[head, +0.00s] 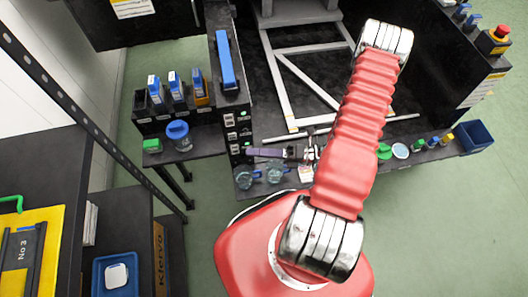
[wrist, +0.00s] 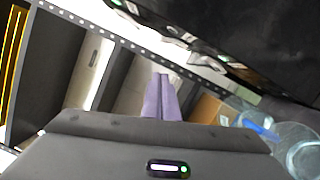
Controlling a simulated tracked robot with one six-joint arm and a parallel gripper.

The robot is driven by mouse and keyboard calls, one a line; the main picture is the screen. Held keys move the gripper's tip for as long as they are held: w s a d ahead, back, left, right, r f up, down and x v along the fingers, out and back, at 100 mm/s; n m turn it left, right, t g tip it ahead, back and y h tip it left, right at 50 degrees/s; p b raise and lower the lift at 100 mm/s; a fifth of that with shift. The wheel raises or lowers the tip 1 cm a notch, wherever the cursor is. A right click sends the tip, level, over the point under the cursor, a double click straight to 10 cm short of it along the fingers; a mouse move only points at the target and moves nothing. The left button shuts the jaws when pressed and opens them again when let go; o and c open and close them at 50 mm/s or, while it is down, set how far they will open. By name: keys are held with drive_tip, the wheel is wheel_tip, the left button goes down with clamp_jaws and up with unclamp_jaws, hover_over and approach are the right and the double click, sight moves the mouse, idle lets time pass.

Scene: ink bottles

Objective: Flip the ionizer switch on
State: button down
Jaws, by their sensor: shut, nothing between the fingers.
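Several small white switch plates sit in a column on the black machine's front post, and one switch plate (head: 230,121) shows near the top. Their labels are too small to read, so I cannot tell which is the ionizer switch. A small green light shows low on the column. My gripper (head: 250,152) has purple fingers pointing left at the lowest plates. I cannot tell whether the fingertips touch the post. In the wrist view, my gripper's fingers (wrist: 160,97) are together with nothing between them. No switch can be made out there.
Glass beakers (head: 275,172) stand just below my gripper. A blue-lidded jar (head: 179,135) and ink bottles (head: 175,87) stand on the left shelves. A red emergency button (head: 501,32) is at the upper right. Green floor is open at the lower right.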

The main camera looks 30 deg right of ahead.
sight(232, 136)
drive_tip(key=shift+w+a+r, duration=0.25)
drive_tip(key=shift+w+a, duration=0.15)
drive_tip(key=shift+w, duration=0.55)
drive_tip(key=shift+w+a+r, duration=0.25)
drive_tip(key=shift+w+a, duration=0.15)
drive_tip(key=shift+w, duration=0.55)
drive_tip(key=shift+w+a+r, duration=0.25)
drive_tip(key=shift+w+a, duration=0.15)
drive_tip(key=shift+w, duration=0.55)
